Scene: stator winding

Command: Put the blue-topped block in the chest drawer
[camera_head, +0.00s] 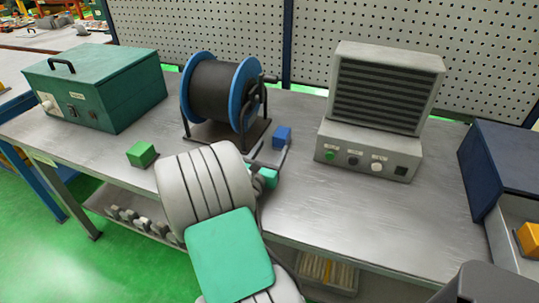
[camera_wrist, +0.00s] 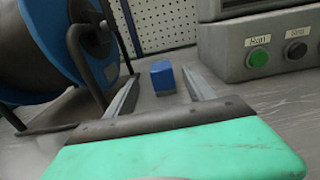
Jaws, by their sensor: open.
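The small block with the blue top (camera_head: 282,134) stands on the grey bench, right of the cable reel. It also shows in the wrist view (camera_wrist: 162,72), upright, with a greyish lower part. My gripper (camera_head: 271,150) is open and points at it. In the wrist view my two fingers (camera_wrist: 160,82) lie to the left and right of the block, with the block around the level of their tips; I cannot tell whether either touches it. A dark blue chest (camera_head: 505,165) stands at the right edge, with a light open drawer (camera_head: 500,238) below its top, partly cut off.
A yellow-orange block (camera_head: 529,240) sits in the drawer. The blue-rimmed reel (camera_head: 220,95) stands close left of my gripper. A grey vented unit (camera_head: 375,110) stands right of the block. A green block (camera_head: 141,154) and a green case (camera_head: 97,88) are at left. The right bench front is clear.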

